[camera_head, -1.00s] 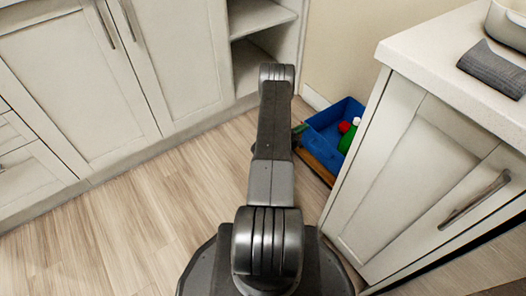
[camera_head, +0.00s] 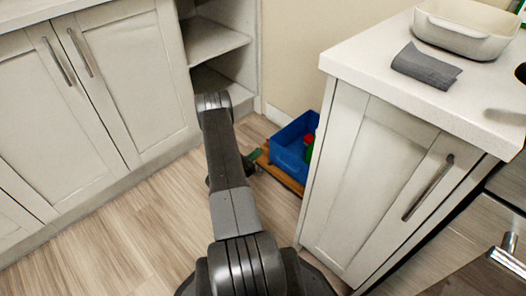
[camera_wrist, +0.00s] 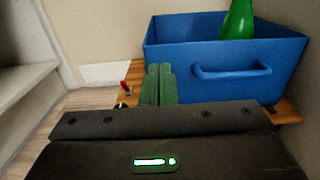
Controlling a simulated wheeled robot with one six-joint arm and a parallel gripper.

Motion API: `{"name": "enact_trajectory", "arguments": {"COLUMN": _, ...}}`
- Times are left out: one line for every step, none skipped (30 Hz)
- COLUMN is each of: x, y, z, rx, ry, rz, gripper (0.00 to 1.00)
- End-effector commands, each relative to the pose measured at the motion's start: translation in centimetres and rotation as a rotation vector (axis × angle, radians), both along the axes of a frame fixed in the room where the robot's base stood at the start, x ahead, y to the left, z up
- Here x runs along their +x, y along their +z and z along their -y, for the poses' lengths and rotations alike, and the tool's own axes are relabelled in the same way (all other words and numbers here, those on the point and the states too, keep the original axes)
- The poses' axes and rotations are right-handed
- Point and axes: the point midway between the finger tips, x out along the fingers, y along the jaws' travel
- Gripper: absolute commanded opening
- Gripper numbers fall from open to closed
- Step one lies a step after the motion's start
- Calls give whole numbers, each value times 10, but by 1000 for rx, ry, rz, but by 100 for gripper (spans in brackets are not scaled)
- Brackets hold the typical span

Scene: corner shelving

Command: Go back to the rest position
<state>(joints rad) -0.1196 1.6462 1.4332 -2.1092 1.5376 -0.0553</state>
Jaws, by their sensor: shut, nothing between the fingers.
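My gripper (camera_wrist: 159,84) shows its two green fingers side by side and shut, with nothing between them, in the wrist view. In the head view the green fingertips (camera_head: 253,158) show just past my dark arm, low near the blue bin; the rest of the gripper is mostly hidden behind the arm. In the wrist view the fingers are in front of the left part of the blue bin (camera_wrist: 180,88); I cannot tell whether they touch it.
The blue bin (camera_head: 287,150) sits on a wooden board (camera_head: 287,178) in the corner and holds a green bottle (camera_wrist: 238,20). A counter cabinet (camera_head: 365,180) stands right, with a grey cloth (camera_head: 426,67) and white dish (camera_head: 465,30) on top. Open shelves (camera_head: 215,40) stand behind. Floor at left is clear.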

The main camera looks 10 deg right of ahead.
Motion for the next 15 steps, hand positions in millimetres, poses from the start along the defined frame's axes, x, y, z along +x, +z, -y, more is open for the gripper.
{"name": "enact_trajectory", "arguments": {"x": -7, "y": 3, "z": -11, "rx": -2, "ry": 6, "rz": -4, "gripper": 0}}
{"name": "enact_trajectory", "arguments": {"x": -11, "y": 3, "z": -16, "rx": -3, "ry": 5, "rz": -4, "gripper": 0}}
{"name": "enact_trajectory", "arguments": {"x": -16, "y": 3, "z": -22, "rx": -2, "ry": 5, "rz": -4, "gripper": 0}}
{"name": "enact_trajectory", "arguments": {"x": -19, "y": 2, "z": -26, "rx": -2, "ry": 5, "rz": -4, "gripper": 0}}
{"name": "enact_trajectory", "arguments": {"x": -22, "y": 2, "z": -30, "rx": -1, "ry": 5, "rz": -4, "gripper": 0}}
{"name": "enact_trajectory", "arguments": {"x": -27, "y": 2, "z": -35, "rx": -1, "ry": 4, "rz": -5, "gripper": 0}}
{"name": "enact_trajectory", "arguments": {"x": -29, "y": 1, "z": -38, "rx": -2, "ry": 4, "rz": -5, "gripper": 0}}
{"name": "enact_trajectory", "arguments": {"x": -31, "y": 1, "z": -40, "rx": -2, "ry": 4, "rz": -4, "gripper": 0}}
{"name": "enact_trajectory", "arguments": {"x": -33, "y": 1, "z": -44, "rx": -1, "ry": 3, "rz": -3, "gripper": 0}}
{"name": "enact_trajectory", "arguments": {"x": -35, "y": 1, "z": -46, "rx": -1, "ry": 3, "rz": -3, "gripper": 0}}
{"name": "enact_trajectory", "arguments": {"x": -36, "y": 1, "z": -47, "rx": -1, "ry": 3, "rz": -3, "gripper": 0}}
{"name": "enact_trajectory", "arguments": {"x": -38, "y": 1, "z": -49, "rx": -2, "ry": 3, "rz": -2, "gripper": 0}}
{"name": "enact_trajectory", "arguments": {"x": -39, "y": 0, "z": -50, "rx": -2, "ry": 2, "rz": -2, "gripper": 0}}
{"name": "enact_trajectory", "arguments": {"x": -40, "y": 0, "z": -51, "rx": -2, "ry": 2, "rz": -2, "gripper": 0}}
{"name": "enact_trajectory", "arguments": {"x": -40, "y": 0, "z": -51, "rx": -2, "ry": 1, "rz": -2, "gripper": 0}}
